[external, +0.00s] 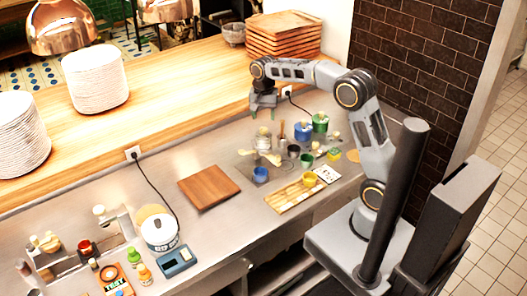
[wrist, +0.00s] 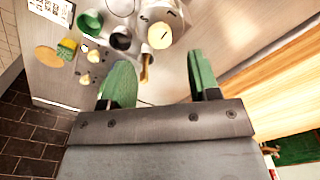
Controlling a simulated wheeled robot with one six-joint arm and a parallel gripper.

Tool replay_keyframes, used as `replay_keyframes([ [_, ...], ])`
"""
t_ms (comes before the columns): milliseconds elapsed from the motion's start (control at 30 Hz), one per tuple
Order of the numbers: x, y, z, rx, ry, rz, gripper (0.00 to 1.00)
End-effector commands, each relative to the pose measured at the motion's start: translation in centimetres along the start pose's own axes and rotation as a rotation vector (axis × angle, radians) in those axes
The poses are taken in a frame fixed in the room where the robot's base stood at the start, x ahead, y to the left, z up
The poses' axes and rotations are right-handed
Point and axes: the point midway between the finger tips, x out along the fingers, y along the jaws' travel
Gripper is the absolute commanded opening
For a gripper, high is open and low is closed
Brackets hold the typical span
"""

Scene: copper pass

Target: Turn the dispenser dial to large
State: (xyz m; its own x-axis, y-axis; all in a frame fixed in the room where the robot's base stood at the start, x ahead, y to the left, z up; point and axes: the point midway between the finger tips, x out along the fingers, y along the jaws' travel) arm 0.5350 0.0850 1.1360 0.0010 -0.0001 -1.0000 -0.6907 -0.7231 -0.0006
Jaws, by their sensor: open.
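My gripper (external: 264,100) hangs at the end of my raised arm, above the back of the steel counter near the wooden ledge. In the wrist view its two green fingers (wrist: 157,62) are spread apart with nothing between them. A blue container (external: 303,131) and a green container (external: 320,122) stand at the back of the counter, right of my gripper. A pale jar (external: 263,138) stands below the gripper.
A wooden board (external: 209,187) and a slatted wooden tray (external: 287,198) lie on the counter. A green cup (wrist: 90,22), a dark cup (wrist: 121,38) and a yellow-green sponge (wrist: 67,48) are clustered together. Stacked boards (external: 283,38) stand on the ledge; a white pot (external: 160,233) stands left.

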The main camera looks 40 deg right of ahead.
Motion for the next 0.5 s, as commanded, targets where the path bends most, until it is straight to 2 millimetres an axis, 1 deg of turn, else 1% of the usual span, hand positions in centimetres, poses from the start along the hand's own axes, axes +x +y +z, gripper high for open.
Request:
replay_keyframes([
  [33, -1.1, -0.1, -0.1, 0.000, 0.003, -0.004, 0.56],
  [200, -4.3, -0.1, 0.0, 0.000, 0.002, -0.003, 0.56],
  [333, -6.0, -0.1, 0.0, 0.000, 0.001, -0.002, 0.56],
  [500, -7.3, 0.0, 0.0, 0.000, 0.001, -0.001, 0.56],
])
